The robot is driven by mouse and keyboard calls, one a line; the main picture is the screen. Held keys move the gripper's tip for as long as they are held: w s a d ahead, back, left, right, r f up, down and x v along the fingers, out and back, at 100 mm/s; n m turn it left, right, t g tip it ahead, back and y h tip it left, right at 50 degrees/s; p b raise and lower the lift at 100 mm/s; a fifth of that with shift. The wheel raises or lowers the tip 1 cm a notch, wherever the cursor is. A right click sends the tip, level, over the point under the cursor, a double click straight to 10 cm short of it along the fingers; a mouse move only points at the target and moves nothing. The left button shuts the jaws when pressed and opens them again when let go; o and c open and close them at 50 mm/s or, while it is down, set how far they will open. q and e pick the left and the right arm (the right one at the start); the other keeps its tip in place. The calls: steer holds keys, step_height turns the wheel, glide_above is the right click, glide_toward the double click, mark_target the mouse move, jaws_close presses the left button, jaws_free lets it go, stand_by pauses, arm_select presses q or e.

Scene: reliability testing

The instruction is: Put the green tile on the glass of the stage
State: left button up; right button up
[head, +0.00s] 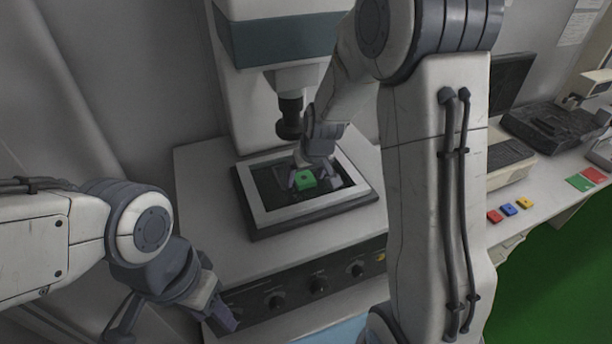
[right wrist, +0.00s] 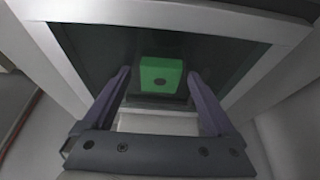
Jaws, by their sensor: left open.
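The green tile (head: 305,180), a small block with a dark round mark, is over the dark glass (head: 268,190) of the stage, inside its light frame (head: 318,207). It looks to be resting on the glass, though contact is hard to confirm. My right gripper (head: 314,181) is low over the stage with its fingers apart on either side of the tile. In the right wrist view the tile (right wrist: 161,75) shows between the fingertips (right wrist: 158,74), with a narrow gap at each side. My left gripper (head: 172,327) is open and empty at the lower left, away from the stage.
The microscope's lens barrel (head: 290,115) hangs just above the stage, close to my right gripper. Red, blue and yellow tiles (head: 509,209) lie on the right bench, near a red and green card (head: 587,179). Knobs (head: 317,284) line the front of the microscope base.

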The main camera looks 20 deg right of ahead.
steer(key=shift+r, duration=0.1)
steer(key=shift+r, duration=0.2)
steer(key=b+v, duration=0.2)
steer(key=v, duration=1)
steer(key=s+a+f+n+g+y, duration=0.1)
steer(key=s+a+f+n+g, duration=0.15)
steer(key=s+a, duration=0.75)
steer(key=s+a+f+n+g, duration=0.1)
steer(key=s+a+f+n, duration=0.1)
steer(key=s, duration=0.5)
steer(key=s+a+f+n+g, duration=0.1)
steer(key=s+a+f+n, duration=0.1)
steer(key=s, duration=0.5)
steer(key=shift+s+a, duration=0.35)
steer(key=shift+a, duration=0.55)
